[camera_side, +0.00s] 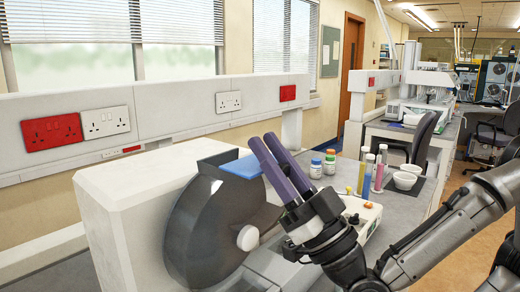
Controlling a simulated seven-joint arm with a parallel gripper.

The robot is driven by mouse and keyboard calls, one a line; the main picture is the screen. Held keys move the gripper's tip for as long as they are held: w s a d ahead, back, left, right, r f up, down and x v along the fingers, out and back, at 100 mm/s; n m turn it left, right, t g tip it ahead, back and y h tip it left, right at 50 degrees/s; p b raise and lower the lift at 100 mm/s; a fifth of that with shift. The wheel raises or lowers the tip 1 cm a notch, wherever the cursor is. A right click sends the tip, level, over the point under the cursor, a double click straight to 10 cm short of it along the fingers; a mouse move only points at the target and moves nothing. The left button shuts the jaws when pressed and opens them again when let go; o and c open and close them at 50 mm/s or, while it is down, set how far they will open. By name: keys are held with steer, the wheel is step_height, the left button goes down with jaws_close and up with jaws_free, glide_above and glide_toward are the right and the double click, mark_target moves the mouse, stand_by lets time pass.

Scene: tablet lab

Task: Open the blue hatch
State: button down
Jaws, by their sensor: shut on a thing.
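The blue hatch (240,166) is a flat panel at the top of a white machine (125,212) with a large dark grey round drum housing (222,225). It lies nearly level, its right end reaching my gripper. My gripper (264,143) has two purple fingers pointing up and left, close together, and is shut on the hatch's right edge. The fingers hide that edge, so the exact contact does not show. A pale round knob (248,238) sits on the drum's front, below the hatch.
Small bottles with coloured caps (316,167) and several coloured tubes (367,172) stand behind and right of my gripper. White bowls (404,180) sit on a dark mat further right. A white control box (360,214) is close behind my wrist. The wall with sockets (52,131) runs behind the machine.

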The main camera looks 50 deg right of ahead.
steer(key=c, duration=0.7)
jaws_free()
steer(key=shift+v, duration=3.8)
